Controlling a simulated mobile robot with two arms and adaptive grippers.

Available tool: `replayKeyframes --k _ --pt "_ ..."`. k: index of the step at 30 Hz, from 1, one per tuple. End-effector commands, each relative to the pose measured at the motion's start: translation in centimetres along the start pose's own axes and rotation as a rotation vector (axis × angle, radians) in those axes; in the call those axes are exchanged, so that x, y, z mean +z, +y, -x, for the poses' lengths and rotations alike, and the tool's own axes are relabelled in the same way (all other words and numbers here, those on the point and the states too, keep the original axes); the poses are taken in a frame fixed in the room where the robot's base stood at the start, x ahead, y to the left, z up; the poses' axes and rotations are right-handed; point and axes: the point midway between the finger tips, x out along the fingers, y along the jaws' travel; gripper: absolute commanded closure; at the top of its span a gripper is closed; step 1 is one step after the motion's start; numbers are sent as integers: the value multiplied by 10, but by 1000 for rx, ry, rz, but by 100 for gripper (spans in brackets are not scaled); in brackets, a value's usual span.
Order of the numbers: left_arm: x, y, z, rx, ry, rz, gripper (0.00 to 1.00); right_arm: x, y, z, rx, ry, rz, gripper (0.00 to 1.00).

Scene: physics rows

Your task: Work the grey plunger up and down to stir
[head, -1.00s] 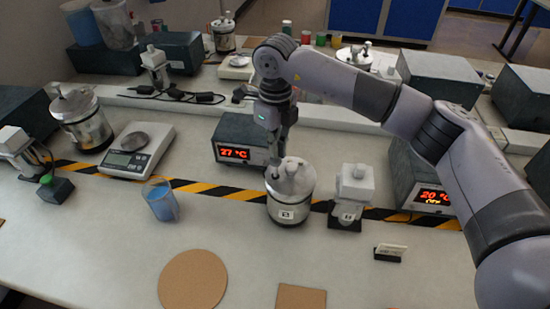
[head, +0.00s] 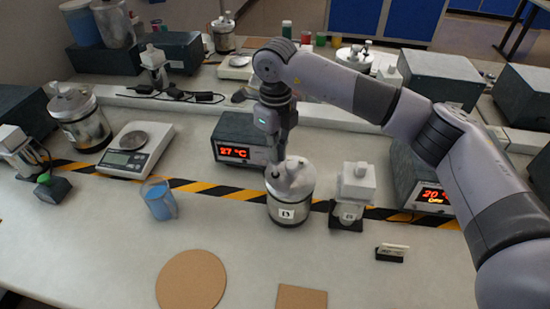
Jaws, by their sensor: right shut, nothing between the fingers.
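A squat metal stirring vessel (head: 290,205) with a pale lid and a label stands upright on the bench in the middle of the head view. My right gripper (head: 275,164) comes down from above at the left side of its lid. Its fingers are shut with nothing between them. A small grey knob (head: 272,173), which looks like the plunger's top, shows at the lid's left edge just under the fingertips. I cannot tell whether the fingertips touch it; the gripper partly hides that area. My left gripper is not in view.
A heater box reading 27 °C (head: 232,152) stands behind the vessel, and a small white device (head: 354,190) is close on its right. A beaker of blue liquid (head: 160,204), a scale (head: 137,160) and another vessel (head: 80,122) are to the left. The bench front is largely clear.

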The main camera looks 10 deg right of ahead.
Motion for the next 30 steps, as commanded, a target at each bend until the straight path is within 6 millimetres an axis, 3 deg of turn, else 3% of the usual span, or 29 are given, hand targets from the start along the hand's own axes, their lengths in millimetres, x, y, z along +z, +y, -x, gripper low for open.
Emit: replayKeyframes --k 8,30 --pt "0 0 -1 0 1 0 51 0 0 -1 0 0 0 100" --pt "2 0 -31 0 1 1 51 0 0 -38 -1 1 0 100"
